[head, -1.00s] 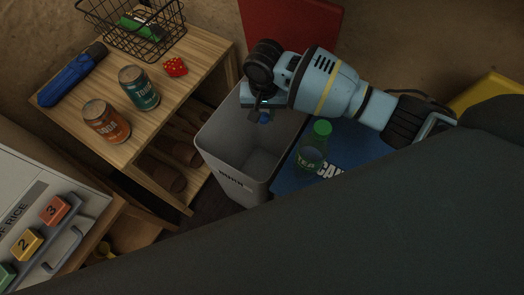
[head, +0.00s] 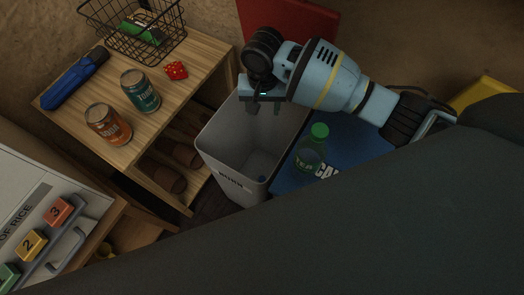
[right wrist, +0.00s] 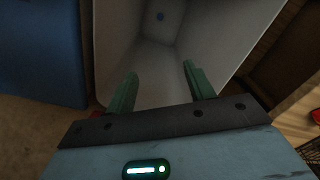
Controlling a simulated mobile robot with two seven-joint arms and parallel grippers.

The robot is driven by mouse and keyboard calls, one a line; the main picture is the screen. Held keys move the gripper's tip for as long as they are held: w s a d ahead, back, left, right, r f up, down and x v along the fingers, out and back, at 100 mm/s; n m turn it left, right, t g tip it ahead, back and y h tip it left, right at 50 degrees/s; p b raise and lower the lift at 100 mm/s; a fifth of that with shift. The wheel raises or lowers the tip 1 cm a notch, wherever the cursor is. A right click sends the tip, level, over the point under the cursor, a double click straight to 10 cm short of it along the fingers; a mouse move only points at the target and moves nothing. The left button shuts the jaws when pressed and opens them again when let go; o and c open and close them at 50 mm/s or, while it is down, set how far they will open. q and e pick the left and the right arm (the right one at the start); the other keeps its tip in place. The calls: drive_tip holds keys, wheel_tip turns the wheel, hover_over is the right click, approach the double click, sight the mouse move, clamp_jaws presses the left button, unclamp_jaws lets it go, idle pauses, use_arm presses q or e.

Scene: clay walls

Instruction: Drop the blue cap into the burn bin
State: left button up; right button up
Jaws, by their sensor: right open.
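The burn bin (head: 226,160) is a grey, open-topped bin with dark lettering on its front, beside the wooden shelf. My left gripper is not in view.
The wooden shelf (head: 150,130) holds two cans (head: 140,90), a blue umbrella (head: 75,80), a red die (head: 176,70) and a wire basket (head: 170,45).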

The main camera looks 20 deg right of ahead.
wheel_tip(320, 180, up, 4)
drive_tip(key=shift+f+p, duration=0.1)
drive_tip(key=shift+p, duration=0.3)
idle(0.5)
